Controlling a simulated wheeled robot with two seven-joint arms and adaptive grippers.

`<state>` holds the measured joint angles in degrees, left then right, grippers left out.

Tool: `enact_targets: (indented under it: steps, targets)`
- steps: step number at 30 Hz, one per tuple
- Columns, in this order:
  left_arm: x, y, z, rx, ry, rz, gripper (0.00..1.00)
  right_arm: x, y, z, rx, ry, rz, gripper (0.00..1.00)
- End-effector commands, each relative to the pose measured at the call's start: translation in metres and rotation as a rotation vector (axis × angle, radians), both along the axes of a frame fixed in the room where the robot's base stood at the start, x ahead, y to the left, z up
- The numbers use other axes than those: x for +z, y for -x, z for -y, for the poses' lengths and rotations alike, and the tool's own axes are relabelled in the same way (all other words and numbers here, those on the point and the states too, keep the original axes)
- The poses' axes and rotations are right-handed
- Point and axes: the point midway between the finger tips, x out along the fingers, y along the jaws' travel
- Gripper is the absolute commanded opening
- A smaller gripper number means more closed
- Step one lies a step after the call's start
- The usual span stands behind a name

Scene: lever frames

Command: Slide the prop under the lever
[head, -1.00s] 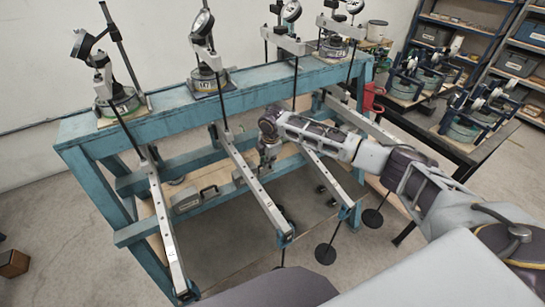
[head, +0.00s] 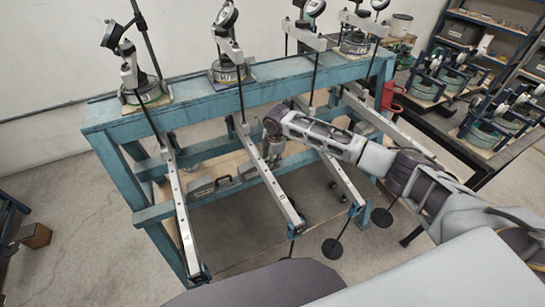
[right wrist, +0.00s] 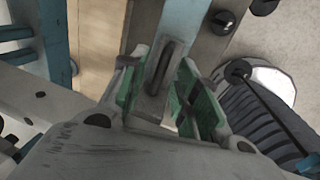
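Several long grey levers slope forward from the blue frame (head: 230,103); one lever (head: 268,180) passes just left of my right gripper (head: 275,158). In the head view the gripper points down between this lever and the one to its right (head: 340,178). In the right wrist view, the green-padded fingers (right wrist: 165,85) stand on both sides of a grey slotted piece (right wrist: 158,78), which looks gripped and may be the prop. Its lower end, and whether it touches a lever, cannot be seen. My left gripper is out of view.
Dial gauges on stands (head: 228,70) line the frame's top beam. A grey case (head: 213,187) lies on the lower shelf. Round dark weights (head: 332,248) hang below the levers at the right. A dark bench (head: 450,135) with more apparatus stands at the right.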

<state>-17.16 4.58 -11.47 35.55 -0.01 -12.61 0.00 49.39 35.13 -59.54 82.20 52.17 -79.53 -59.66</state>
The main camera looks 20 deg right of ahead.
Motion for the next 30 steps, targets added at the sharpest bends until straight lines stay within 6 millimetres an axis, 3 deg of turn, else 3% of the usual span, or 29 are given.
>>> enact_targets:
  steps: [14,30]
  targets:
    - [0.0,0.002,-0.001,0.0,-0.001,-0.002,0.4,0.008,0.0,0.003,-0.004,0.003,0.001,0.32]
    - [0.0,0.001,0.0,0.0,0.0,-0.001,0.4,0.077,0.014,0.003,-0.002,0.002,0.002,0.32]
